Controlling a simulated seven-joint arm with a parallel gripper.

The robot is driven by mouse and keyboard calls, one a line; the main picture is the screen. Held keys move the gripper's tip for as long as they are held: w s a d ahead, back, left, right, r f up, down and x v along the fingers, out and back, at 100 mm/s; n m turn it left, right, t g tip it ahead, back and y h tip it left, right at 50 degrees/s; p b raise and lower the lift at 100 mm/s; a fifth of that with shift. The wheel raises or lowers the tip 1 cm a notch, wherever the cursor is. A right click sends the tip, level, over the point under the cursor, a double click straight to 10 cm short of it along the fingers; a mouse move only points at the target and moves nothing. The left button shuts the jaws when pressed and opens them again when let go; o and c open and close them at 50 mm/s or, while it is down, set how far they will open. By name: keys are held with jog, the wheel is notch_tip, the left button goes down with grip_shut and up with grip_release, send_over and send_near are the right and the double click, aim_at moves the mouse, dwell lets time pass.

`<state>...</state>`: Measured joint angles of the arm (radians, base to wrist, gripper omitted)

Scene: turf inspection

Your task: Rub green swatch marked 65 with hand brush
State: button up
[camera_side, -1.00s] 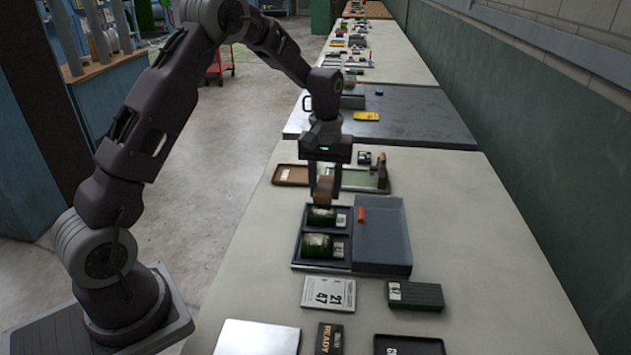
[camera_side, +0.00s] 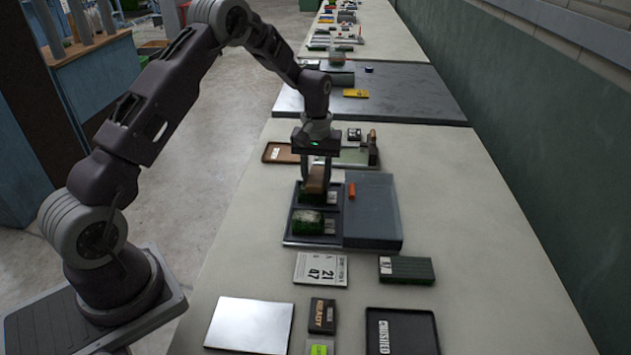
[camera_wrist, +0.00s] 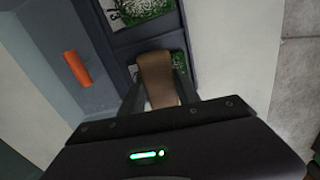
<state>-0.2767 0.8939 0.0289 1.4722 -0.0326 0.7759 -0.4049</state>
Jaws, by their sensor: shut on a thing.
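My gripper (camera_side: 315,184) points down and is shut on a brown hand brush (camera_side: 317,178). The brush also shows in the wrist view (camera_wrist: 157,82). It is over the far green swatch (camera_side: 309,197) in the dark tray and hides part of it. In the wrist view this swatch (camera_wrist: 180,66) shows around the brush; I cannot tell whether the bristles touch it. A second green swatch (camera_side: 307,222), with a whitish top, lies in the near compartment and also shows in the wrist view (camera_wrist: 140,8). The number labels beside both swatches are too small to read.
A grey box (camera_side: 372,215) adjoins the tray, with an orange piece (camera_side: 351,190) at its left edge. A brown tray (camera_side: 280,153) and a green-based stand (camera_side: 355,156) are behind. A 21/47 card (camera_side: 320,269) and green block (camera_side: 406,270) lie in front. The right table side is clear.

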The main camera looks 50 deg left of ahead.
aim_at(307, 183)
jog(key=shift+w+a, duration=1)
jog(key=shift+a, duration=0.15)
jog(key=shift+s+d, duration=0.1)
jog(key=shift+s, duration=0.5)
jog(key=shift+s+d, duration=1.85)
jog(key=shift+s, duration=0.05)
jog(key=shift+s+a, duration=0.2)
jog(key=shift+s, duration=0.05)
jog(key=shift+a, duration=0.3)
jog(key=shift+w+a, duration=2.05)
jog(key=shift+w, duration=0.15)
jog(key=shift+r, duration=4.1)
